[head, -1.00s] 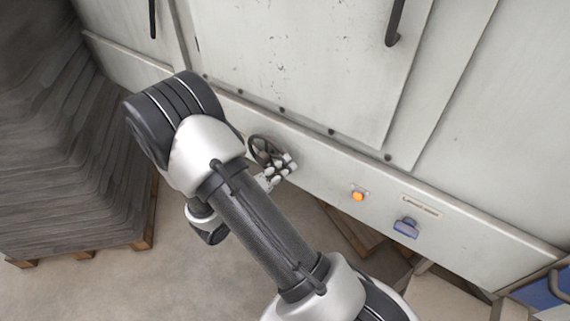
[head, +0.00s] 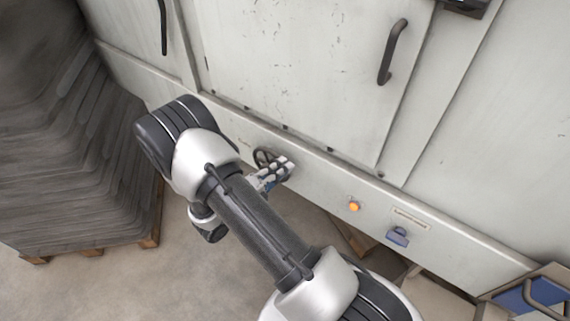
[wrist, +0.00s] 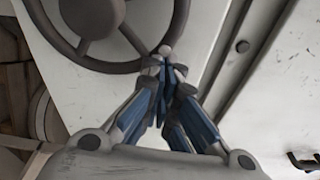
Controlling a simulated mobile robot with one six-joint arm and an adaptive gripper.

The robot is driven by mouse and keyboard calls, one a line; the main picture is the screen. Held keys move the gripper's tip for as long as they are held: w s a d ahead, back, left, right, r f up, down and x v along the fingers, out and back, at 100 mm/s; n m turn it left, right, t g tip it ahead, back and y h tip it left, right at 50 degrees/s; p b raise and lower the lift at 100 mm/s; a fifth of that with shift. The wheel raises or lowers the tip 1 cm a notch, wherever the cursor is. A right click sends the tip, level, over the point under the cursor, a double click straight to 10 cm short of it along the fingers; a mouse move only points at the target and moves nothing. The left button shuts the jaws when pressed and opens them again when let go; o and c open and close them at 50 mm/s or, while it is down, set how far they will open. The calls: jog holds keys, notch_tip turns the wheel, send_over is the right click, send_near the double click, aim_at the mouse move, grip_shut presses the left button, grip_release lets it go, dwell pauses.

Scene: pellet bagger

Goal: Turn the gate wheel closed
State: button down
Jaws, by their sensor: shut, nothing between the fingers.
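The gate wheel (head: 263,158) is a dark spoked handwheel on the machine's lower pale panel, partly hidden behind my gripper in the head view. In the wrist view the wheel (wrist: 82,44) fills the upper left, with its hub and spokes showing. My gripper (head: 284,167) is at the wheel's right side in the head view. In the wrist view my gripper (wrist: 166,55) has its blue-sided fingers shut together, with nothing between them. The fingertips are at the wheel's lower right rim; I cannot tell whether they touch it.
An orange button (head: 353,206) and a blue fitting (head: 398,236) are on the panel to the right of the wheel. A cabinet door with a dark handle (head: 392,52) is above. A tall stack of grey sheets (head: 70,150) stands on a pallet at left. The floor (head: 180,270) between is clear.

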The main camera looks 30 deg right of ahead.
jog(key=w+r+n+p, duration=0.1)
jog(key=n, duration=0.1)
jog(key=w+n+p, duration=0.1)
jog(key=shift+a+r+n+h, duration=0.3)
jog(key=shift+a+r+n, duration=0.05)
jog(key=shift+a+n, duration=0.05)
jog(key=shift+w+a+r+p, duration=0.15)
jog(key=shift+w+p, duration=0.2)
jog(key=shift+w, duration=0.1)
jog(key=v, duration=1.2)
